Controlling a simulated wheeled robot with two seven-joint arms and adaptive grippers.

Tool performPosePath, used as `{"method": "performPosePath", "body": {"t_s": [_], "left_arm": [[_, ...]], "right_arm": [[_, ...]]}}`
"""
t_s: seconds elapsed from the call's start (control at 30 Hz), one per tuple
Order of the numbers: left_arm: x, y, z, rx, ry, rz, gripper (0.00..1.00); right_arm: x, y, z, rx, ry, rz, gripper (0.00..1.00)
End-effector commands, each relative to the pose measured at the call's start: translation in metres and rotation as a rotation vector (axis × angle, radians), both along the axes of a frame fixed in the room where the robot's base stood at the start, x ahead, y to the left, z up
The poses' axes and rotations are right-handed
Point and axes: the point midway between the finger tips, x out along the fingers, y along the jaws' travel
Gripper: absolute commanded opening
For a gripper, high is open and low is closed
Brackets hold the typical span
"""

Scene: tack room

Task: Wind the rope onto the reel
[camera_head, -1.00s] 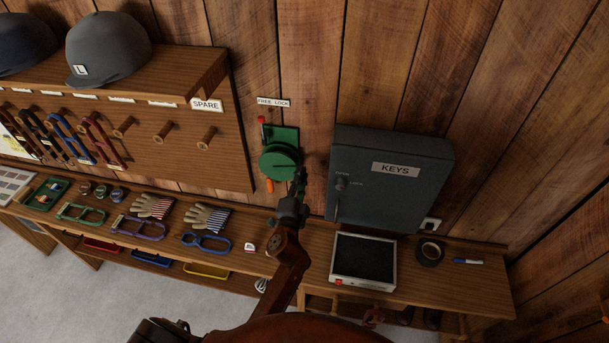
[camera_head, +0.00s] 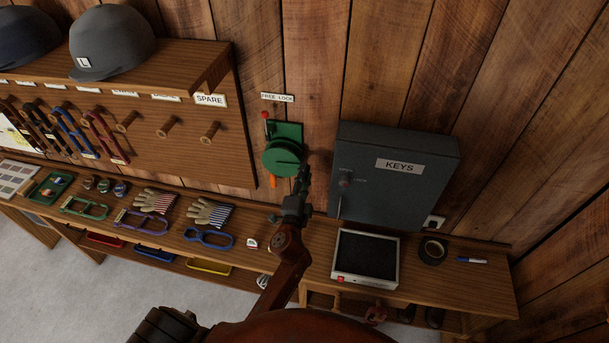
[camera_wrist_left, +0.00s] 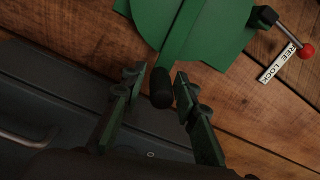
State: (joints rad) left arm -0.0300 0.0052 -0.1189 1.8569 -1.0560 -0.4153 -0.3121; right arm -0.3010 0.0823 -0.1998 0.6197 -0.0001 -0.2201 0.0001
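The green reel (camera_head: 284,157) is mounted on the plank wall under a FREE LOCK label (camera_head: 277,97). A lever with a red knob (camera_head: 265,115) sticks out at its upper left. A short orange piece (camera_head: 273,181) hangs below it; I cannot tell whether it is rope. My left gripper (camera_head: 304,175) is at the reel's lower right. In the left wrist view, my left gripper (camera_wrist_left: 158,76) has its fingers apart on both sides of a dark cylindrical knob (camera_wrist_left: 161,89), in front of the green reel (camera_wrist_left: 195,25). A gap shows beside the knob. My right gripper is not in view.
A grey KEYS cabinet (camera_head: 393,185) stands close to the right of my left gripper. On the bench are a black-topped tray (camera_head: 367,259), a tape roll (camera_head: 432,251), gloves (camera_head: 210,212) and several coloured bridle-like pieces. A peg shelf (camera_head: 190,112) with helmets is at left.

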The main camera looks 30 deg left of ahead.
Motion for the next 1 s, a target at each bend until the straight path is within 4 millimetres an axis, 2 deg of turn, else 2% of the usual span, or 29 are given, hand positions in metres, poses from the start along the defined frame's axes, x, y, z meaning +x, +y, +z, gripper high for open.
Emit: {"method": "performPosePath", "body": {"t_s": [0.1,0.4,0.8,1.0], "left_arm": [[0.0,0.0,0.0,0.0,0.0,0.0,0.36],[-0.003,-0.001,0.0,0.0,0.0,0.001,0.36],[-0.06,-0.015,-0.003,-0.002,0.002,0.001,0.36],[-0.073,-0.018,-0.003,-0.001,0.0,0.0,0.36]], "right_arm": [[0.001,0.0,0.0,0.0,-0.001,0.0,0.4],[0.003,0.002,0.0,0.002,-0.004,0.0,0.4],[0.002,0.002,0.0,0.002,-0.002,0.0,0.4],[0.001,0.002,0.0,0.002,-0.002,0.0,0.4]]}}
